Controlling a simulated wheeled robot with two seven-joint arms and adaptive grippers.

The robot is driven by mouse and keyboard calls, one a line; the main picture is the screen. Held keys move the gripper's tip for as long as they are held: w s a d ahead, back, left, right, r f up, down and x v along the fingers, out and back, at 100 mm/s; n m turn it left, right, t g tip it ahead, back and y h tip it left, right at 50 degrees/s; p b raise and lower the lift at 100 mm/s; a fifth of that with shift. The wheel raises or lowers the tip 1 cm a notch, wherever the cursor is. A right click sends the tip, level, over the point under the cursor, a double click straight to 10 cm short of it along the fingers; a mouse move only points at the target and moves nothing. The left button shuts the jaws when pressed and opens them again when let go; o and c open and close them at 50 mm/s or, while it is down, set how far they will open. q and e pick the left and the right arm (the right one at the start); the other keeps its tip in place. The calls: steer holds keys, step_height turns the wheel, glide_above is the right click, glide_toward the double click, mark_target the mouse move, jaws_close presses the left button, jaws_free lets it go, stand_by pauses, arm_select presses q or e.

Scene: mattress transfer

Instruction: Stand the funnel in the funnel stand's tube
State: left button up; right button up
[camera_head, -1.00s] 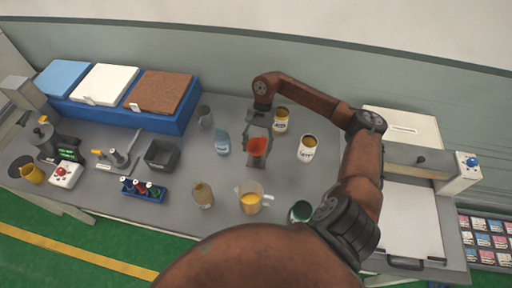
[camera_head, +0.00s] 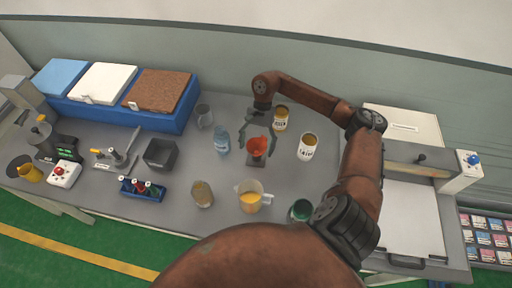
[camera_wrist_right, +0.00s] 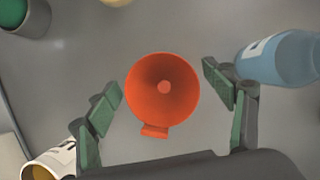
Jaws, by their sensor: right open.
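The red-orange funnel (camera_head: 257,144) is upright, wide mouth up, above the dark base of the funnel stand (camera_head: 255,161). It also shows from above in the right wrist view (camera_wrist_right: 162,88), with a tab at its lower rim. The funnel looks to be standing at the stand's tube, but its stem and the tube are hidden, so I cannot tell how deep it sits. My right gripper (camera_head: 257,135) is open around the funnel. In the right wrist view its green-padded fingers (camera_wrist_right: 161,88) lie on both sides with clear gaps. My left gripper is not in view.
A blue bottle (camera_head: 221,142) stands close left of the funnel. Cans stand to its right, one yellow-topped (camera_head: 281,118) and one white (camera_head: 307,147). A beaker with orange liquid (camera_head: 250,196), a jar (camera_head: 203,194) and a green-filled can (camera_head: 300,211) are nearer the front.

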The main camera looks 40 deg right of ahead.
steer(key=v, duration=1.1)
steer(key=shift+r, duration=0.4)
steer(key=shift+d, duration=0.1)
steer(key=shift+w+r, duration=0.1)
